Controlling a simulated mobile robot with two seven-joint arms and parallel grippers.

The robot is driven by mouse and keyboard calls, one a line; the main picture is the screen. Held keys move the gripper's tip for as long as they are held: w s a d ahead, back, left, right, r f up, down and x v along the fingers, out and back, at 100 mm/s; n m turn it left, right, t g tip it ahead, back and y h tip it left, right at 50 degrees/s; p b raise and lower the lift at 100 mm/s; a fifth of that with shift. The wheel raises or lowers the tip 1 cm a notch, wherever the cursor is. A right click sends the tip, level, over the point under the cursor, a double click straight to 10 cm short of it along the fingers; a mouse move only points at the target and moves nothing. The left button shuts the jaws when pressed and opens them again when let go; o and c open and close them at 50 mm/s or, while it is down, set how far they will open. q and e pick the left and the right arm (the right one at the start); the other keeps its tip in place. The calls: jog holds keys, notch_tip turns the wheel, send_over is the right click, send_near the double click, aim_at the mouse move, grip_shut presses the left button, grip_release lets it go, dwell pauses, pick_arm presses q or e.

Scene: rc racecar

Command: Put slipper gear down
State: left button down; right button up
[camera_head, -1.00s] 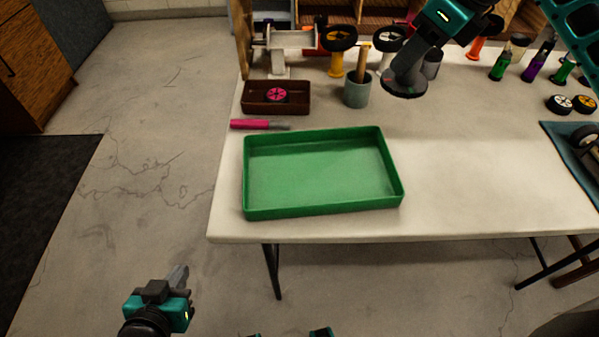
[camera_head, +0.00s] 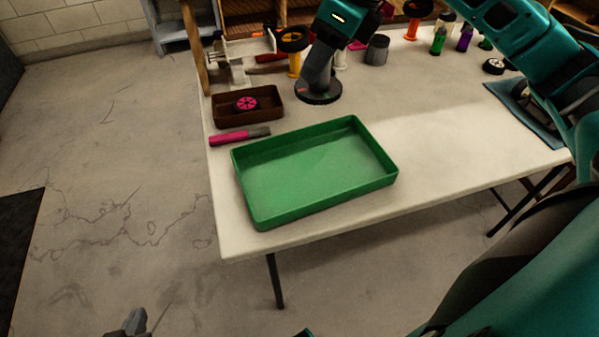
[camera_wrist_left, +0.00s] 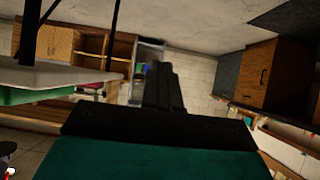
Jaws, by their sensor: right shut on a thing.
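The slipper gear (camera_head: 318,93) is a dark, flat round disc under my right gripper (camera_head: 318,80), at the back of the white table. My right gripper is shut on it; the fingertips are mostly hidden behind the wrist. The disc lies roughly level, over the table behind the green tray (camera_head: 250,205); I cannot tell whether it touches the tabletop. The green tray is empty. My left gripper (camera_head: 130,324) is low at the bottom left, off the table. In the left wrist view its dark fingers (camera_wrist_left: 165,88) are together with nothing between them.
A brown tray (camera_head: 270,117) holding a pink wheel (camera_head: 246,103) stands left of the gear. A pink-and-grey tool (camera_head: 240,136) lies before it. A grey cup (camera_head: 377,50) and several coloured parts stand behind. The table (camera_head: 440,150) right of the green tray is bare.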

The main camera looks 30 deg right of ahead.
jog(key=shift+a+f, duration=0.1)
jog(key=shift+a, duration=0.05)
notch_tip(320, 180, down, 19)
jog(key=b, duration=0.3)
jog(key=shift+f, duration=0.45)
pick_arm(q)
jog(key=shift+w+d+f, duration=0.1)
jog(key=shift+d+f, duration=0.05)
jog(key=shift+f, duration=0.45)
jog(key=shift+w+d+f, duration=0.1)
jog(key=shift+d+f, duration=0.05)
jog(key=shift+f, duration=0.4)
pick_arm(e)
jog(key=shift+f+b, duration=0.15)
jog(key=shift+b, duration=0.3)
jog(key=o, duration=1.1)
pick_arm(q)
jog(key=shift+f, duration=0.15)
